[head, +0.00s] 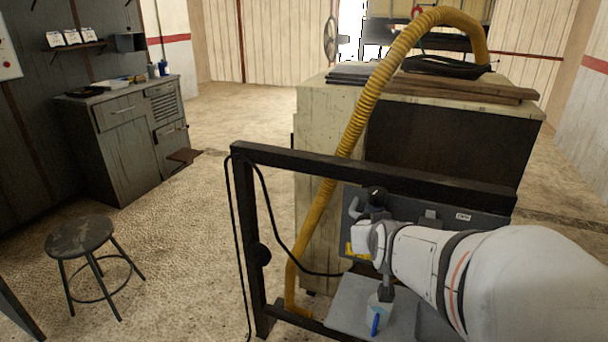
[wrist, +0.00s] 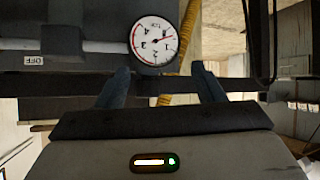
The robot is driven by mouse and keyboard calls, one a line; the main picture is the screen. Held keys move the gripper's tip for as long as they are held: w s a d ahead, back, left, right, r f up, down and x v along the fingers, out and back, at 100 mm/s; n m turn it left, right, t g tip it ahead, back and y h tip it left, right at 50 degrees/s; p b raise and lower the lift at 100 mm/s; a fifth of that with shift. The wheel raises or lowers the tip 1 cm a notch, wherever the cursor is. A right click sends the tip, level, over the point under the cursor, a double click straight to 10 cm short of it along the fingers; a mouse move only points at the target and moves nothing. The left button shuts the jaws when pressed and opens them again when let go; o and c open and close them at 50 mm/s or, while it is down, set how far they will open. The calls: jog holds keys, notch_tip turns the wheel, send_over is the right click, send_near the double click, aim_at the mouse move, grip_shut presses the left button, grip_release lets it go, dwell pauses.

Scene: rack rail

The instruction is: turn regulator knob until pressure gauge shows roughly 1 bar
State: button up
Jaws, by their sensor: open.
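The pressure gauge (wrist: 154,41) is a white round dial that appears upside down in the wrist view, just beyond my gripper (wrist: 162,74). Its red needle points right, near the low end of the scale; the exact reading is too small to tell. My gripper's two dark fingers are apart with nothing between them. In the head view my arm reaches the grey panel (head: 488,224) on the black frame and covers much of it. A dark round part (head: 376,194) stands at the panel's top. I cannot tell whether it is the regulator knob.
A black rail frame (head: 300,160) surrounds the panel. A yellow corrugated hose (head: 360,110) runs down behind it. An OFF label (wrist: 34,61) shows in the wrist view. A stool (head: 80,235) stands left.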

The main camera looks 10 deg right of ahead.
aim_at(379, 199)
jog(key=w+d+t+b, duration=0.2)
jog(key=t, duration=0.1)
jog(key=w+d+r+t+b, duration=0.1)
jog(key=w+d+t+b, duration=0.1)
jog(key=t, duration=0.1)
jog(key=shift+b, duration=0.3)
jog(key=shift+w+d+r+t, duration=0.1)
jog(key=shift+r+t, duration=0.2)
jog(key=shift+t, duration=0.2)
jog(key=shift+w+r+p, duration=0.1)
jog(key=shift+w+p, duration=0.15)
jog(key=shift+p, duration=0.1)
jog(key=shift+w+d+p, duration=0.2)
jog(key=shift+w, duration=0.95)
jog(key=shift+w+d+p, duration=0.2)
jog(key=shift+w, duration=1)
jog(key=shift+w+d+p, duration=0.2)
jog(key=shift+w, duration=0.95)
jog(key=c, duration=1)
